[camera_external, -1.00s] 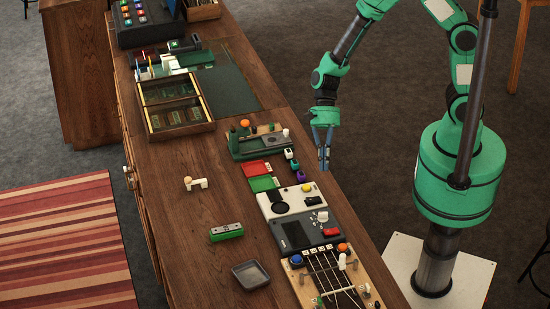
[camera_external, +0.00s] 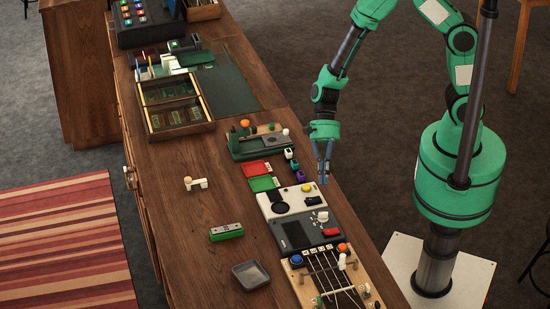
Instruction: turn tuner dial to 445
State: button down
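The likely tuner is a dark grey box (camera_external: 304,233) on the counter, with a screen on its left, a red button at its lower right and a white dial (camera_external: 321,216) at its upper right. The dial's numbers are too small to read. My gripper (camera_external: 324,184) points down above the counter's right edge, beyond the dial in the picture and apart from it. Its fingers look close together, but their gap is too small to judge. I see nothing held in it.
A white device (camera_external: 292,202) with a yellow button adjoins the grey box. A wooden board with strings (camera_external: 335,280) lies on the near side. Red and green trays (camera_external: 262,183) and small coloured blocks lie farther back. The counter's left middle is mostly clear.

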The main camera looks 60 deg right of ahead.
aim_at(324, 211)
jog(key=x, duration=0.6)
jog(key=shift+d, duration=0.1)
jog(key=a, duration=0.1)
jog(key=s+a, duration=0.1)
jog(key=shift+s+a, duration=0.15)
jog(key=shift+a, duration=0.15)
jog(key=shift+s+a, duration=0.25)
jog(key=shift+a, duration=0.35)
jog(key=shift+s+a+m+t+b, duration=0.35)
jog(key=shift+m+t+b, duration=0.35)
jog(key=shift+b, duration=0.65)
jog(key=m+t+b, duration=0.1)
jog(key=m+b, duration=0.1)
jog(key=b, duration=0.1)
jog(key=s+m+t+b, duration=0.1)
jog(key=m+t+b, duration=0.1)
jog(key=b, duration=0.1)
jog(key=shift+s+d+m+y, duration=0.1)
jog(key=shift+s+m+y, duration=0.1)
jog(key=shift+m+y, duration=0.15)
jog(key=shift+b, duration=0.35)
jog(key=shift+s+r, duration=0.1)
jog(key=shift+s, duration=0.05)
